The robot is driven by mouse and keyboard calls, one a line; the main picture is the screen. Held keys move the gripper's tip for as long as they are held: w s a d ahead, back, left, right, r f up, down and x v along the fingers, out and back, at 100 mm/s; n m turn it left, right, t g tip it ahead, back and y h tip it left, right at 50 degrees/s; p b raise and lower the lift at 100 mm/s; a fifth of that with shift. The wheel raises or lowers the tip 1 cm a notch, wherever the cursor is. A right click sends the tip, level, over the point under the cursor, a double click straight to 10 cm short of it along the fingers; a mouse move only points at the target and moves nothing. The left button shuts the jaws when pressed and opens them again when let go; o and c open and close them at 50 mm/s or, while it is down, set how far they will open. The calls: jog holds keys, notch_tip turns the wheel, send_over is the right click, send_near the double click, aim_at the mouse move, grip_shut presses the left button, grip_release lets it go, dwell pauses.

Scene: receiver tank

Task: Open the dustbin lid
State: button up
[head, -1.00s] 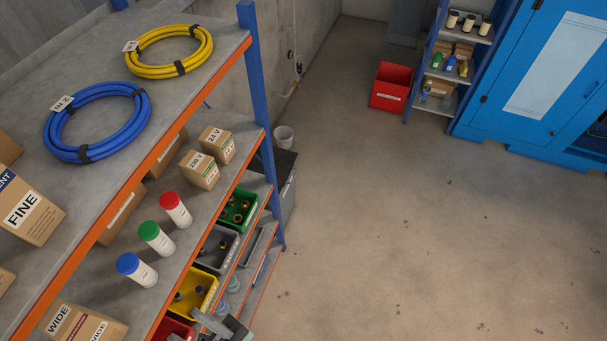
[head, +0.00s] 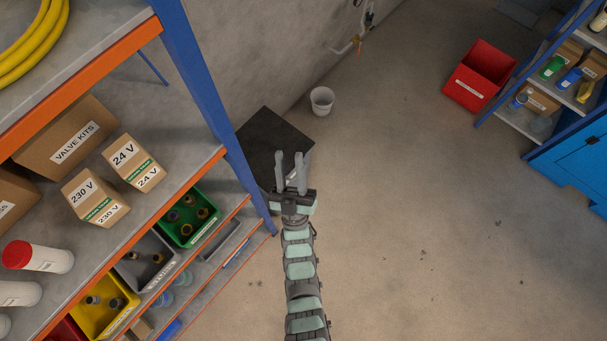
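The dustbin (head: 300,153) is a dark grey box on the floor beyond the end post of the shelving. Its flat black lid (head: 262,130) looks shut. The post hides part of its left side. My gripper (head: 291,160) is upright in the picture, with its two fingers apart and nothing held between them. It overlaps the near right edge of the lid in the picture. I cannot tell whether it touches the bin.
The shelving's blue post (head: 205,90) stands close to the left of the bin and my arm. A small white bucket (head: 322,101) stands behind the bin by the wall. A red open bin (head: 470,90) is at the upper right. The floor (head: 400,200) to the right is clear.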

jog(key=w+d+f+n+g+b, duration=0.1)
jog(key=w+f+n+g+b, duration=0.25)
jog(key=f+b, duration=1.05)
jog(key=w+d+f+n+g+h+b, duration=0.1)
jog(key=w+f+n+g+b, duration=0.25)
jog(key=f, duration=2.05)
jog(key=w+d+f+n+g+b, duration=0.15)
jog(key=f+n+b, duration=0.35)
jog(key=f+b, duration=1)
jog(key=w+a+f+p, duration=0.1)
jog(key=w+f, duration=0.1)
jog(key=w, duration=0.7)
jog(key=shift+w+a+f, duration=0.15)
jog(key=shift+w+f, duration=0.2)
jog(key=shift+w, duration=0.05)
jog(key=shift+g, duration=0.25)
jog(key=shift+c, duration=0.4)
grip_shut()
